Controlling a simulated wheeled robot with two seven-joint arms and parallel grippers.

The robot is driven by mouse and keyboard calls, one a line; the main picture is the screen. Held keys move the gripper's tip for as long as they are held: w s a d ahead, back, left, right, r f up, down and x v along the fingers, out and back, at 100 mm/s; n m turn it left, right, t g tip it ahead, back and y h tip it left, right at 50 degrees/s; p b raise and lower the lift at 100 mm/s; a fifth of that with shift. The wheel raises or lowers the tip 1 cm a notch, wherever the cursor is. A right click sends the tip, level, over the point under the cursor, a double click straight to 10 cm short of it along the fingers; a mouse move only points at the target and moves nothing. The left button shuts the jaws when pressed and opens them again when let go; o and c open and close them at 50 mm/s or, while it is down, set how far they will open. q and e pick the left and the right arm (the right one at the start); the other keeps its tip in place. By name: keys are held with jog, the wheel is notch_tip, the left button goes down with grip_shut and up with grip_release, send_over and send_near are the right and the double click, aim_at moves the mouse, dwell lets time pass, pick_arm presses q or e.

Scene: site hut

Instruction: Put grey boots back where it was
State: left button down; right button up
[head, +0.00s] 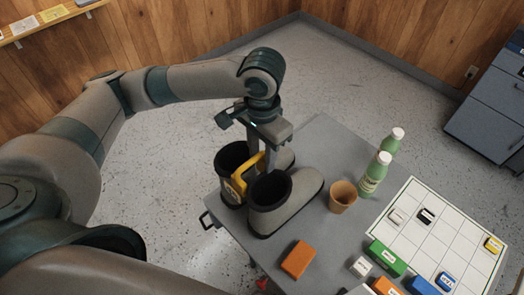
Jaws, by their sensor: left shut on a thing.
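The grey boots (286,207) are a pair with dark open tops, upright at the left end of the grey table (325,258). The nearer boot's toe points right. The farther boot is partly hidden by my gripper and the nearer boot. My left gripper (262,168) reaches down between the two boot tops and is shut on the boots. A yellow piece (250,172) shows beside its fingers, with a pale round mark below; I cannot tell what they belong to. Whether the soles touch the table is unclear. My right gripper is out of view.
A tan cup (342,198) and two green bottles (373,174) (393,142) stand right of the boots. An orange block (298,260) lies in front. A white gridded board (450,235) with several small blocks fills the right. Blue-grey drawers (490,115) stand beyond.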

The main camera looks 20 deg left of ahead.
aim_at(262, 161)
pick_arm(q)
notch_tip(262, 161, down, 2)
jog(key=shift+f, duration=0.45)
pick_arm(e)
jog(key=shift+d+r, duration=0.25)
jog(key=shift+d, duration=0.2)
pick_arm(q)
jog(key=shift+f, duration=0.1)
jog(key=c, duration=1.2)
grip_release()
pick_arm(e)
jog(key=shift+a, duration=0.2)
pick_arm(q)
jog(key=shift+r, duration=0.6)
notch_tip(262, 161, up, 9)
jog(key=shift+r+b, duration=0.2)
jog(key=shift+b, duration=0.4)
jog(key=shift+r, duration=0.75)
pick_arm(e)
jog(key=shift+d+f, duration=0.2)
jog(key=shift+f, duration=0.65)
